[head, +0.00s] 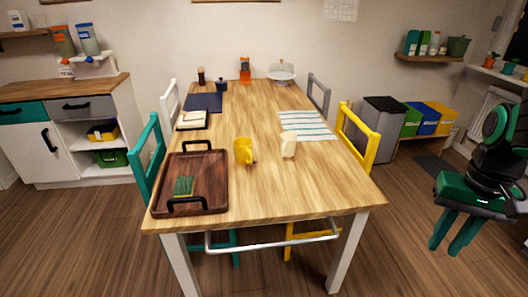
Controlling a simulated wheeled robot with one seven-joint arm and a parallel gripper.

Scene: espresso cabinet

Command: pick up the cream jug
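The cream jug (288,145) stands upright on the wooden table (255,190), right of the table's middle. A yellow mug or jug (243,151) stands a short way to its left. My gripper (444,246) is at the right of the picture, off the table's right side and well apart from the cream jug. Its two teal fingers point down with a gap between them, and nothing shows in that gap.
A dark wooden tray (215,170) with black handles holds a green item at the table's front left. A striped cloth (308,126) lies behind the jug. A yellow chair (359,140) stands at the table's right edge. Floor between table and gripper looks clear.

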